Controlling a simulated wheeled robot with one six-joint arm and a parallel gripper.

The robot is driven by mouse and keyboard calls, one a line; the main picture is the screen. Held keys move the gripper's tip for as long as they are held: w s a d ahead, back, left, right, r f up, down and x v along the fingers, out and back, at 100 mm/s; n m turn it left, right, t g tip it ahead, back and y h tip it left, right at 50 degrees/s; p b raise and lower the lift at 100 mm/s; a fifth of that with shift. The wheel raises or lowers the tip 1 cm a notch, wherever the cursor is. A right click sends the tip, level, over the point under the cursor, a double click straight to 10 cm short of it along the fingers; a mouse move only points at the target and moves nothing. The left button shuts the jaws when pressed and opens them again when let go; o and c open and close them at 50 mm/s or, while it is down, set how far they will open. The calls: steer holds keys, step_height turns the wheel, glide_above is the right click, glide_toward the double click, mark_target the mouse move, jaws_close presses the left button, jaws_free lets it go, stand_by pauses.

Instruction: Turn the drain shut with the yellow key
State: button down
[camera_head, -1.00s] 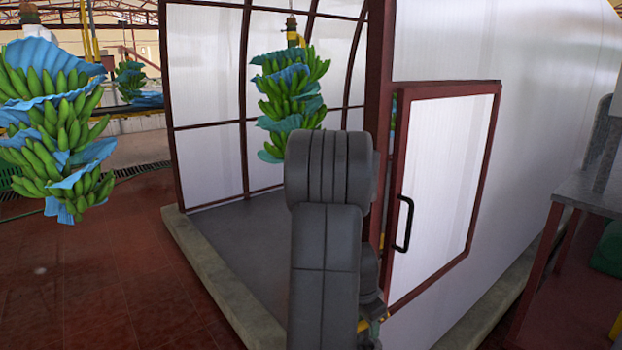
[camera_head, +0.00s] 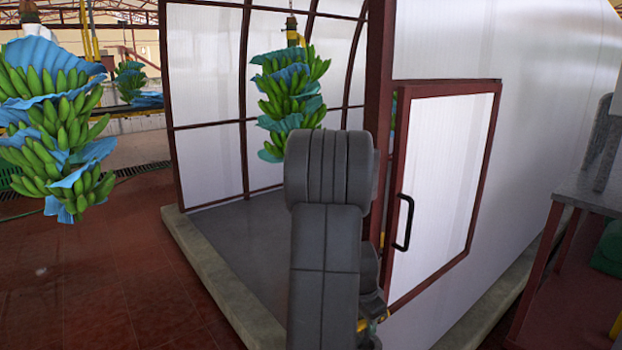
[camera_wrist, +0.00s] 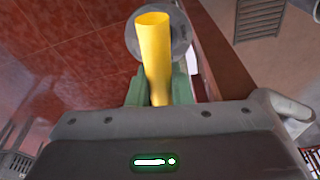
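The yellow key (camera_wrist: 154,58) shows in the wrist view as a yellow cylinder pointing away from my gripper. My gripper (camera_wrist: 160,88) has its green fingers on either side of the key and is shut on it. A round grey piece (camera_wrist: 178,45) lies behind the key's far end. I cannot tell whether it is the drain or whether the key touches it. In the head view my arm hides most of the gripper area; only a small yellow bit shows low beside it.
A white booth with a red-framed door (camera_head: 440,180) stands right of my arm. A pale kerb (camera_head: 215,275) edges its floor. Banana bunches hang at the left (camera_head: 55,130) and inside the booth (camera_head: 290,95). A grey table (camera_head: 590,190) is at right. Red tiled floor at left is clear.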

steer(key=shift+r+n+p, duration=0.1)
steer(key=shift+n+p, duration=0.35)
steer(key=shift+n, duration=0.95)
steer(key=shift+n+t+y+p, duration=0.3)
steer(key=shift+n+t, duration=0.1)
steer(key=shift+n, duration=0.6)
steer(key=shift+n+p, duration=0.45)
steer(key=shift+n, duration=0.05)
steer(key=shift+n+y+p, duration=0.4)
steer(key=shift+n+p, duration=0.35)
steer(key=shift+n, duration=1.15)
